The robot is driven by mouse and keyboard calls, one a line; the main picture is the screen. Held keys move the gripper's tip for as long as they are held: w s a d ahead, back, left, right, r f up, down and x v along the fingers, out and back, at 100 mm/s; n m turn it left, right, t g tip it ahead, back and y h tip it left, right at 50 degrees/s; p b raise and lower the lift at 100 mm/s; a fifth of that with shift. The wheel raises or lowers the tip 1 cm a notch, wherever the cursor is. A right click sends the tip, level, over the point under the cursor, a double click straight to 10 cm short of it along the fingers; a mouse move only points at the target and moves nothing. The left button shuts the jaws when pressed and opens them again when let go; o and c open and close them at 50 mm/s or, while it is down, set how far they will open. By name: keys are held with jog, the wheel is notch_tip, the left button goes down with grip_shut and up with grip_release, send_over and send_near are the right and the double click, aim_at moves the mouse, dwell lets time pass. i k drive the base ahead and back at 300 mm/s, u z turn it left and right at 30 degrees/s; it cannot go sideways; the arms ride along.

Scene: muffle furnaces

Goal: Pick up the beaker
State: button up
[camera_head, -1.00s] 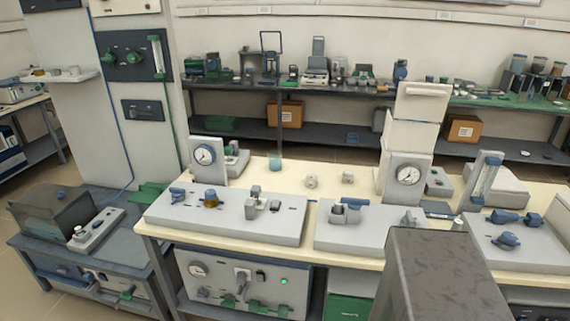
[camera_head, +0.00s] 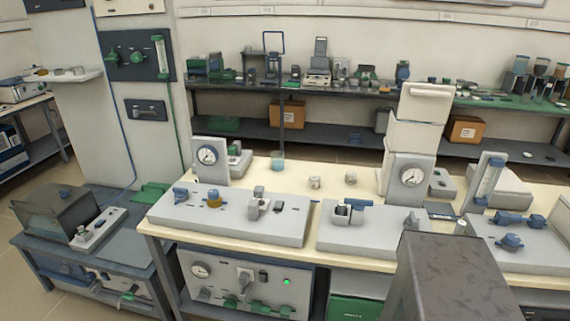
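A small clear beaker with a teal tint (camera_head: 277,164) stands upright at the back edge of the cream-topped bench (camera_head: 253,186), left of its middle. It is small in the picture, so its contents cannot be made out. Nothing touches it that I can see. My gripper is not in view. A dark grey block at the lower right looks like part of my own body, and it hides part of the bench front.
Two pale pieces (camera_head: 315,182) (camera_head: 351,178) stand right of the beaker. A dial gauge unit (camera_head: 208,160) is to its left, and another (camera_head: 410,178) by a white tower. Flat grey units (camera_head: 230,217) line the bench front. A shelf with lab items runs behind.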

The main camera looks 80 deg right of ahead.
aim_at(277, 157)
jog(key=z, duration=1.3)
jog(key=i, duration=0.95)
jog(key=z, duration=0.3)
